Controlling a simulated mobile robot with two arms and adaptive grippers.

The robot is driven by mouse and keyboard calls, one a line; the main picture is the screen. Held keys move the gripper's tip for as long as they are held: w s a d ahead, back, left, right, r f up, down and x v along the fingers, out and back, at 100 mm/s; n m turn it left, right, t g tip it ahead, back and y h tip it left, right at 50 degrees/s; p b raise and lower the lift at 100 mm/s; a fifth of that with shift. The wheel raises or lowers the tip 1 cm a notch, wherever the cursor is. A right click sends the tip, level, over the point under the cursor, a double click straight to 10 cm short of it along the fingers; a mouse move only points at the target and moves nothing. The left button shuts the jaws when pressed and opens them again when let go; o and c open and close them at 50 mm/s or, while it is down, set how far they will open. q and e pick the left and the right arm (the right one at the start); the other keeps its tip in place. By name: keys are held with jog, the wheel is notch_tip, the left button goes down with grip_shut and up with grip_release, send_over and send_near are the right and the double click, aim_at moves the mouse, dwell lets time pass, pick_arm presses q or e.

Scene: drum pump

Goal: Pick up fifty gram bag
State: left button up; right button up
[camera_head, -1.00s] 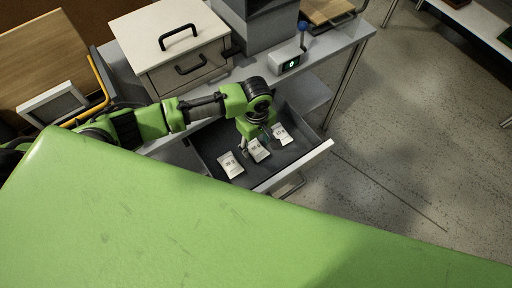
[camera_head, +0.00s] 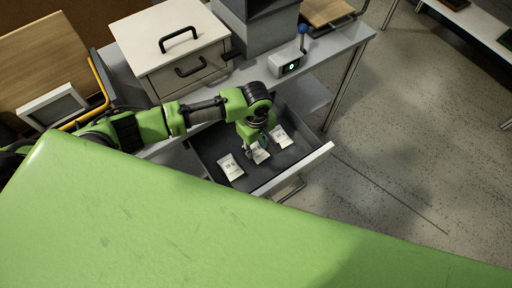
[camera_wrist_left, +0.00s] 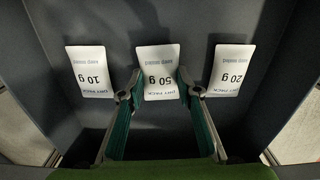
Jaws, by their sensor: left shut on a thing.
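The fifty gram bag (camera_head: 262,156) is a small white packet in the middle of the open drawer. In the left wrist view the bag (camera_wrist_left: 160,72) shows its "50 g" print upside down. My left gripper (camera_head: 257,150) reaches down into the drawer over it and partly hides it. In the left wrist view the gripper's fingertips (camera_wrist_left: 160,93) are at the bag's two side edges, and the gripper is shut on it. I cannot tell whether the bag is clear of the drawer floor. My right gripper is not in view.
A 20 g bag (camera_head: 231,167) and a 10 g bag (camera_head: 280,137) lie on either side in the dark drawer (camera_head: 206,149). The drawer's pale front (camera_head: 295,166) stands out over the floor. A white cabinet (camera_head: 170,42) and a small device (camera_head: 286,66) stand on the table.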

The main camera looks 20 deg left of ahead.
pick_arm(q)
notch_tip(320, 180, up, 3)
jog(key=shift+f, duration=0.15)
jog(key=s+a+r, duration=0.2)
jog(key=s+r, duration=0.8)
jog(key=s, duration=0.4)
jog(key=w+a+r+m, duration=0.2)
jog(key=r+m, duration=0.3)
jog(key=r, duration=0.3)
jog(key=w+a+r+m, duration=0.1)
jog(key=w+r+m, duration=0.3)
jog(key=r+m, duration=0.2)
jog(key=shift+a+r, duration=0.35)
jog(key=shift+r, duration=0.8)
